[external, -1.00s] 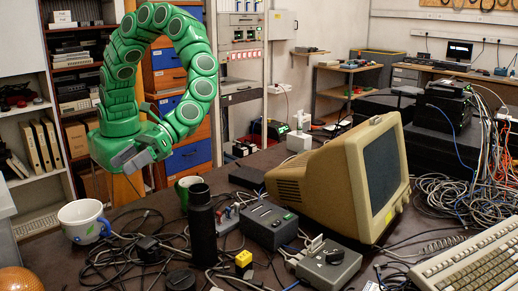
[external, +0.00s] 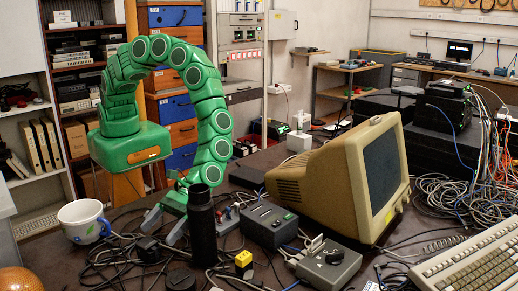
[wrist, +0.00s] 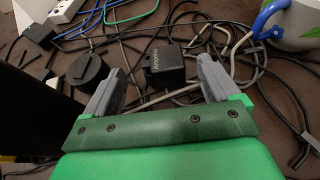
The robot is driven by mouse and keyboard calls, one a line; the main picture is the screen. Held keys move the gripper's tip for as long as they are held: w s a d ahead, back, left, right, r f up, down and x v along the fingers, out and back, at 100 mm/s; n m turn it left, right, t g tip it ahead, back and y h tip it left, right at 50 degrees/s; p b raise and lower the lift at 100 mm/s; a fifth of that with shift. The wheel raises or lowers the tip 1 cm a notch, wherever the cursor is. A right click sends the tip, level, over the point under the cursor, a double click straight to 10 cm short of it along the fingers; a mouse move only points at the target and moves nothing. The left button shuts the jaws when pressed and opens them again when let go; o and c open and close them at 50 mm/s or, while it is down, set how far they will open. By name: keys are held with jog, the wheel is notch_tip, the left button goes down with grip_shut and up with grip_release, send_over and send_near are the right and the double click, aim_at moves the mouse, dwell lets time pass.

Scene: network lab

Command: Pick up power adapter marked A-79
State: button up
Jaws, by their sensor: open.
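A black block-shaped power adapter (wrist: 166,68) lies among cables on the table, with small pale lettering I cannot read surely. It also shows in the external view (external: 148,248). My gripper (wrist: 160,80) is open and empty, pointing down at the table. In the wrist view the adapter appears between and just beyond its two grey fingertips, apart from them. In the external view my gripper (external: 164,226) is low, just behind the adapter and left of the bottle.
A tall black bottle (external: 202,230) stands close beside my gripper. A round black lid (wrist: 88,68) lies near the adapter. A white mug (external: 83,220) stands to the left. Loose cables (external: 110,262) cover much of the table. A beige monitor (external: 318,185) stands to the right.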

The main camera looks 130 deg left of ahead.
aim_at(152, 240)
jog(key=shift+x, duration=2.9)
jog(key=shift+s+f, duration=0.1)
jog(key=shift+s, duration=0.05)
jog(key=shift+c, duration=0.3)
jog(key=c, duration=1.1)
